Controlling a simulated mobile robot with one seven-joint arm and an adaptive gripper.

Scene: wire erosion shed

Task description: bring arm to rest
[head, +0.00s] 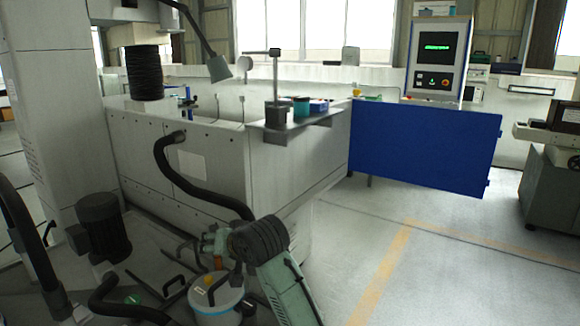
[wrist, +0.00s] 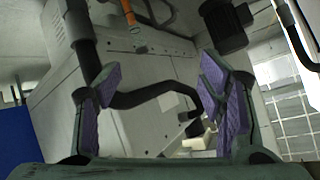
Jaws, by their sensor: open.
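My gripper (wrist: 158,88) is open in the wrist view, with purple pads on both fingers and nothing held between them. Behind the gap are a black hose (wrist: 150,97) and the pale wall of the machine (wrist: 125,70); I see no contact with either. In the head view my pale green arm rises from the bottom edge, bent at a dark ribbed joint. The hand end points left there and is partly hidden, low in front of the machine's side (head: 290,180).
A lidded white-and-blue canister (head: 215,298) stands close below the arm. A dark motor (head: 103,228) and hoses crowd the lower left. A blue door panel (head: 425,145) juts out at right, below a control box (head: 437,58). Open floor (head: 440,270) lies at lower right.

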